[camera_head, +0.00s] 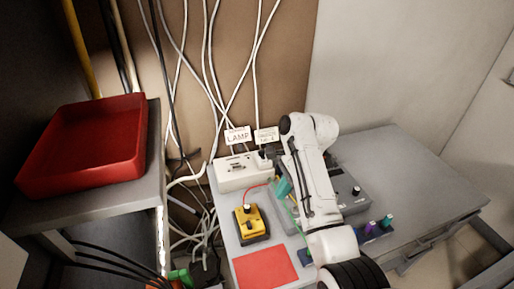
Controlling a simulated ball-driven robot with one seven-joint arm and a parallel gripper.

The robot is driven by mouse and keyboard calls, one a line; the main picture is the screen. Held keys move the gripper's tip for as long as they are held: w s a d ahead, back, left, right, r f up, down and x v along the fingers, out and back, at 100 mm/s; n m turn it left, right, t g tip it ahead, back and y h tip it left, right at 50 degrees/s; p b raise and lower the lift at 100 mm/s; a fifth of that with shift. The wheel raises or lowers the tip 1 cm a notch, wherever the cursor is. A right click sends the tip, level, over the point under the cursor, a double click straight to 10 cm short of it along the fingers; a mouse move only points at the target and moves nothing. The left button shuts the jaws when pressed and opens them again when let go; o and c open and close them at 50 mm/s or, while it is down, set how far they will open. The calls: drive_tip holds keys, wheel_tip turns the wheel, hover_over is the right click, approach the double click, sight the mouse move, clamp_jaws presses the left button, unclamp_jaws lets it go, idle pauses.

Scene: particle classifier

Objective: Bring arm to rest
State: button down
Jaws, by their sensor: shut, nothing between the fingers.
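My white arm (312,185) reaches up from the lower right over the grey table, bent at a rounded joint near the wall. The arm covers part of a grey device (350,192) with a black knob on the table.
A yellow device (249,224), red mat (266,268) and teal item (283,188) lie near my arm. A red tray (85,146) sits left. The table's right side (420,175) is clear.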

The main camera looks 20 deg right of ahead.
drive_tip(key=s+f+n+t+h, duration=0.1)
drive_tip(key=s+f+n, duration=0.1)
drive_tip(key=s+n, duration=0.1)
drive_tip(key=s+d+f+n, duration=0.1)
drive_tip(key=s+f+n, duration=0.2)
drive_tip(key=s, duration=0.3)
drive_tip(key=s+d+f+n+t+h, duration=0.1)
drive_tip(key=s+f+n, duration=0.1)
drive_tip(key=s+n, duration=0.1)
drive_tip(key=shift+s+f+t+h, duration=0.3)
drive_tip(key=shift+s+f, duration=0.1)
drive_tip(key=shift+s, duration=0.3)
drive_tip(key=s+d+r+n+t+h, duration=0.1)
drive_tip(key=s+r+n+t+h, duration=0.2)
drive_tip(key=s+n, duration=0.85)
drive_tip(key=s+f+m+g, duration=0.1)
drive_tip(key=s+f+g, duration=0.1)
drive_tip(key=s, duration=0.4)
drive_tip(key=s+d+f+m+g+y, duration=0.1)
drive_tip(key=s+f+m+g, duration=0.1)
drive_tip(key=s+f, duration=0.2)
drive_tip(key=s, duration=0.2)
drive_tip(key=shift+s+d+g+b, duration=0.25)
drive_tip(key=shift+s+g+b, duration=0.05)
drive_tip(key=shift+s, duration=0.1)
